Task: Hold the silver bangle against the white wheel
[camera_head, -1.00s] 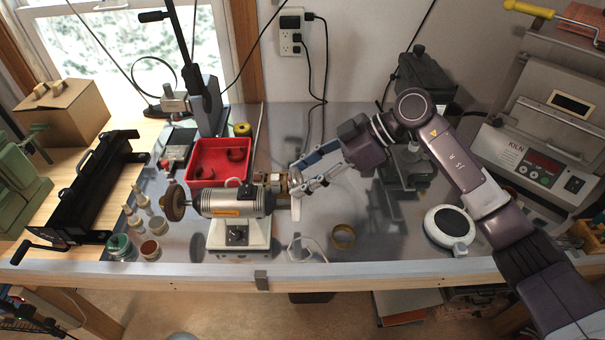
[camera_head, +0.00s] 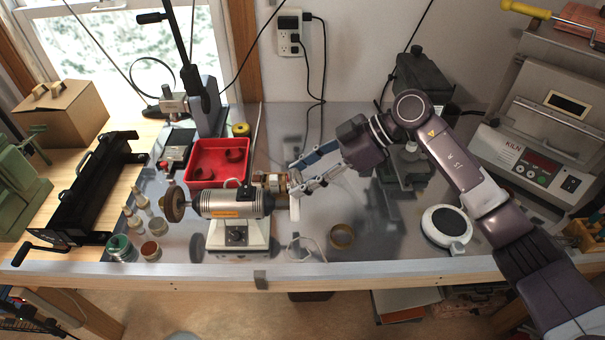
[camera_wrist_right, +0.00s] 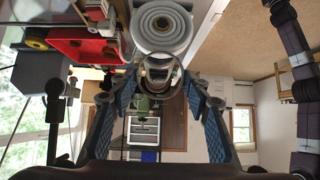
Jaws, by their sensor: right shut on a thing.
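The white wheel (camera_head: 295,206) sits on the right end of the silver polishing motor (camera_head: 234,202); in the right wrist view its ringed face (camera_wrist_right: 162,24) shows at the top. My right gripper (camera_head: 297,180) is beside the wheel, reaching in from the right. In the right wrist view, its blue-padded fingers (camera_wrist_right: 160,86) are shut on the silver bangle (camera_wrist_right: 146,72). The bangle lies at the wheel's lower edge there; whether it touches the wheel I cannot tell. In the head view the fingers largely hide the bangle. My left gripper is not in view.
A red tray (camera_head: 203,182) holding dark rings stands behind the motor. A round white device (camera_head: 447,228) stands to the right. Small bottles and jars (camera_head: 151,250) stand left of the motor.

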